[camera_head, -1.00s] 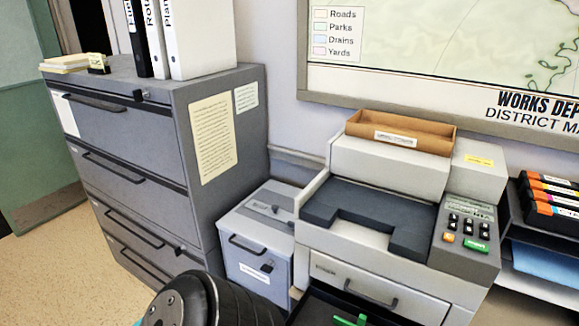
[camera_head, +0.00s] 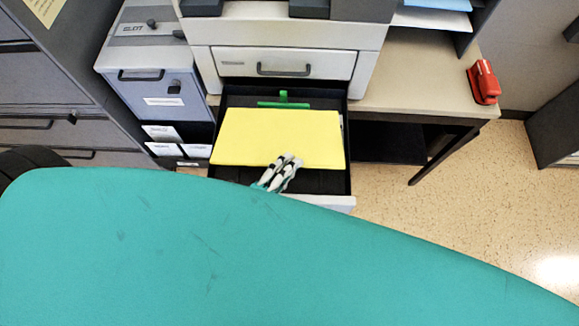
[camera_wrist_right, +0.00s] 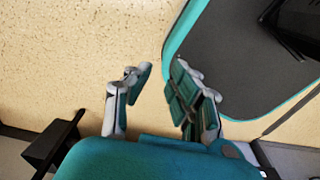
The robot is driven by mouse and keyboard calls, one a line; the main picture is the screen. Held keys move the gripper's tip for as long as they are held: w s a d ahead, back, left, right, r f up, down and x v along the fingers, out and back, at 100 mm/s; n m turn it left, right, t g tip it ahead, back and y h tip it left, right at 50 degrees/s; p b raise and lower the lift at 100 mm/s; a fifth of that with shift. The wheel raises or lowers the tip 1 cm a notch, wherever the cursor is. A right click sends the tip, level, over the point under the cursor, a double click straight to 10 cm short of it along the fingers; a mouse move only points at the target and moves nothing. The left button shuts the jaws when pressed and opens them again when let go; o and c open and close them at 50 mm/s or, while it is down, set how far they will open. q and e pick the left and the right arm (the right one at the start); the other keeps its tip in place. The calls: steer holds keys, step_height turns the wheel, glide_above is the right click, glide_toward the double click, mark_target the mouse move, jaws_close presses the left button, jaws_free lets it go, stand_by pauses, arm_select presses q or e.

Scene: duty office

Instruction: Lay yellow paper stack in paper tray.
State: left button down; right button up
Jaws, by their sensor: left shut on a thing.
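The yellow paper stack (camera_head: 280,136) is a flat yellow sheet-like block over the open paper tray (camera_head: 318,182). The tray is a dark pulled-out drawer of the copier with a green guide (camera_head: 284,100) at its back. My left gripper (camera_head: 282,168) is shut on the near edge of the stack. The stack hides much of the tray floor, and its left end overlaps the tray's left wall. I cannot tell whether it touches the floor. In the right wrist view my right gripper (camera_wrist_right: 157,76) is open and empty over the room floor.
The copier's closed upper drawer (camera_head: 284,64) is just behind the tray. A red stapler (camera_head: 484,82) lies on the desk (camera_head: 420,80) at right. My teal arm covers the near part of the head view.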

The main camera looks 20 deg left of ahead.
arm_select(q)
steer(key=shift+w+a+g+p, duration=0.2)
steer(key=shift+w+g+p, duration=0.15)
steer(key=shift+w, duration=0.25)
steer(key=shift+w+f+b, duration=0.25)
steer(key=shift+f+b, duration=0.2)
steer(key=shift+f, duration=0.4)
steer(key=shift+w+a+f+b, duration=0.1)
steer(key=shift+w+f+b, duration=0.1)
steer(key=shift+f, duration=0.25)
steer(key=shift+w+a+f+b, duration=0.1)
steer(key=shift+f+b, duration=0.1)
steer(key=shift+f, duration=0.2)
arm_select(e)
steer(key=shift+w+a+f, duration=0.3)
steer(key=shift+w+a, duration=0.1)
steer(key=shift+a, duration=0.3)
